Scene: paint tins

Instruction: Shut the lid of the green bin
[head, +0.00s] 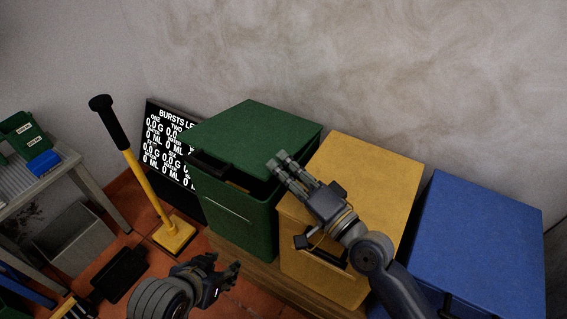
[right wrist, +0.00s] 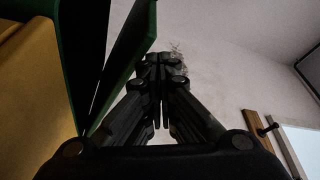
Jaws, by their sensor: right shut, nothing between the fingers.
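The green bin (head: 242,222) stands against the wall at the left of a row of bins. Its green lid (head: 255,137) is partly open: a dark gap shows between it and the bin body at the front and right. My right gripper (head: 281,160) is shut and empty, its fingertips at the lid's right edge. In the right wrist view the fingers (right wrist: 160,70) are together beside the green lid edge (right wrist: 132,65); I cannot tell if they touch it. My left gripper (head: 230,272) is low in front of the green bin, its finger opening unclear.
A yellow bin (head: 375,175) stands right of the green bin under my right arm, and a blue bin (head: 480,235) further right. A yellow stand with a black-handled pole (head: 145,185) and a black sign (head: 165,150) are at left. A workbench (head: 60,165) is at far left.

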